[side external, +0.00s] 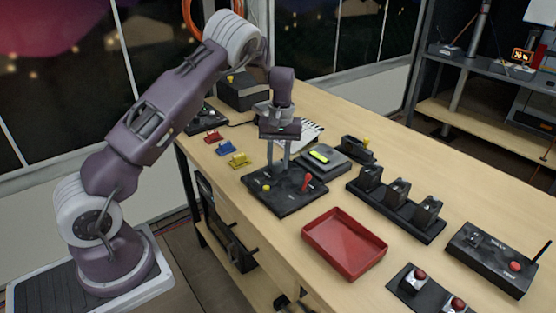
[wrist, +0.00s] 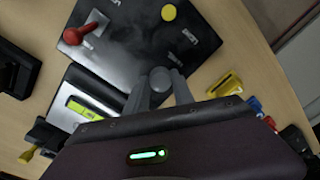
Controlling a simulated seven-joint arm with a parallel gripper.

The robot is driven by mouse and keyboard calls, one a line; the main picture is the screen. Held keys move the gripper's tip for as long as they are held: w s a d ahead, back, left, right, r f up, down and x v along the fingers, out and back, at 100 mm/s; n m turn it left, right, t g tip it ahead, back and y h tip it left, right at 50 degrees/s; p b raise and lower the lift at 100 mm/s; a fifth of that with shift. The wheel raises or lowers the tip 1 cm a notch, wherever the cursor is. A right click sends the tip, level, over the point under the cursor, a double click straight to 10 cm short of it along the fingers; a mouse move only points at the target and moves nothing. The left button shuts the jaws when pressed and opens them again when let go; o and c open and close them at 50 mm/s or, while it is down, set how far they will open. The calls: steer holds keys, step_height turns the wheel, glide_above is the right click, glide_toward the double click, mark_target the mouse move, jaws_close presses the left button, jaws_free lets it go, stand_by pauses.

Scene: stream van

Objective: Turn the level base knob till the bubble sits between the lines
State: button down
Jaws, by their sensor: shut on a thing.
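The level base (side external: 322,163) is a low grey box with a bright yellow-green vial (side external: 319,156) on top. In the wrist view the vial (wrist: 90,108) is small, and I cannot tell where its bubble sits against the lines. My gripper (side external: 279,172) points down over a black panel (side external: 292,203) beside the level base. In the wrist view my gripper (wrist: 166,80) is shut on a small rounded grey knob, mostly hidden between the fingertips. The panel also carries a red lever (wrist: 90,28) and a yellow button (wrist: 168,13).
A black block with a yellow knob (side external: 366,142) stands behind the level base. An empty red tray (side external: 345,262) lies in front. A black holder rack (side external: 440,237) is to the right. Small red, yellow and blue clips lie left of the panel.

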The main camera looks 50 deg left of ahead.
mark_target(279, 163)
steer(key=shift+w+r, duration=0.1)
steer(key=c, duration=1.1)
jaws_free()
step_height(279, 163, up, 7)
steer(key=shift+w+f, duration=0.1)
steer(key=shift+f, duration=0.05)
steer(key=shift+d+r, duration=0.15)
steer(key=shift+r, duration=0.15)
steer(key=s+d+r+m+t+h, duration=0.1)
steer(key=s+d+r+m, duration=0.1)
steer(key=s+d+r, duration=0.4)
steer(key=s+d+r+m+t+h, duration=0.1)
steer(key=s+d+r+m+t, duration=0.1)
steer(key=s+d+r, duration=0.5)
steer(key=s+d+m+t, duration=0.1)
steer(key=s+m, duration=0.1)
steer(key=s, duration=0.4)
steer(key=s+d+r+m+t+y, duration=0.1)
steer(key=s+d+m, duration=0.1)
steer(key=s, duration=0.4)
steer(key=s+d+m+t, duration=0.1)
steer(key=s+d+m, duration=0.1)
steer(key=s, duration=0.4)
steer(key=shift+s+r+m+y, duration=0.15)
steer(key=shift+r+m+y, duration=0.15)
steer(key=shift+r+m, duration=0.1)
